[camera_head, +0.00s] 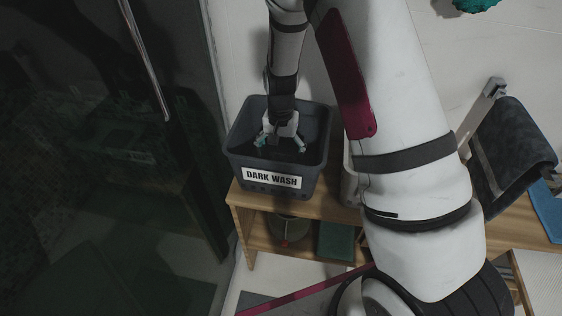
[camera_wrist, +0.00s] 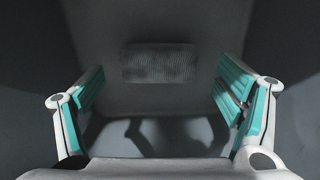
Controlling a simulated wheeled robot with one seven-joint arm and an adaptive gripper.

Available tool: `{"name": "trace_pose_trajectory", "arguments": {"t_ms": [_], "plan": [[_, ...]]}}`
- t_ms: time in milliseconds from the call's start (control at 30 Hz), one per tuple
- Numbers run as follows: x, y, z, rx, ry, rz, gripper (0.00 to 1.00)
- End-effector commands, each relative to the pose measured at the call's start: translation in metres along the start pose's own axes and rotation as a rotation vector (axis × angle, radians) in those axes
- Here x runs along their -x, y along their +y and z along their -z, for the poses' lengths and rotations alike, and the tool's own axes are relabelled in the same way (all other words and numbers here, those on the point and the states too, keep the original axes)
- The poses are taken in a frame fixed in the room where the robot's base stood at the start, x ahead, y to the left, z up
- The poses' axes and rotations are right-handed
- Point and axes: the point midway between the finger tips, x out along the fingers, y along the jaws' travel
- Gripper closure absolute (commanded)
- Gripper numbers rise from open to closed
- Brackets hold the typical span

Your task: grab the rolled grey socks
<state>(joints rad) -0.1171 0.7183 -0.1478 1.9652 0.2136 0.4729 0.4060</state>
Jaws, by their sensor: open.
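My gripper (camera_head: 281,145) is open and points down inside the dark grey bin labelled DARK WASH (camera_head: 320,130). In the wrist view its two teal-padded fingers (camera_wrist: 163,105) stand wide apart with nothing between the pads. A grey, ribbed oblong (camera_wrist: 160,63), which looks like the rolled grey socks, lies on the bin floor beyond the fingers, crosswise and a little above the middle of the view. It is apart from both fingers. In the head view I cannot make it out in the dark bin.
The bin stands on a wooden bench (camera_head: 240,198), its walls close around my gripper. A pale container (camera_head: 349,185) stands right of it, partly hidden by my arm. A dark towel (camera_head: 510,150) hangs farther right. A dark glass panel (camera_head: 110,150) is on the left.

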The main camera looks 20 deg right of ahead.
Motion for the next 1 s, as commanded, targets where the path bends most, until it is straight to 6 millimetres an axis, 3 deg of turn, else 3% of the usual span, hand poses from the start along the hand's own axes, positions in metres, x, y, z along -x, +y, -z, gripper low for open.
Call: {"name": "trace_pose_trajectory", "arguments": {"t_ms": [200,500,700,1000], "plan": [[-0.029,0.001,-0.001,0.001,-0.002,0.0,0.14],[-0.032,0.001,0.0,0.001,0.001,0.002,0.14],[-0.032,0.001,0.0,0.001,0.001,0.001,0.56],[-0.032,0.001,0.0,0.001,0.0,0.001,0.56]]}}
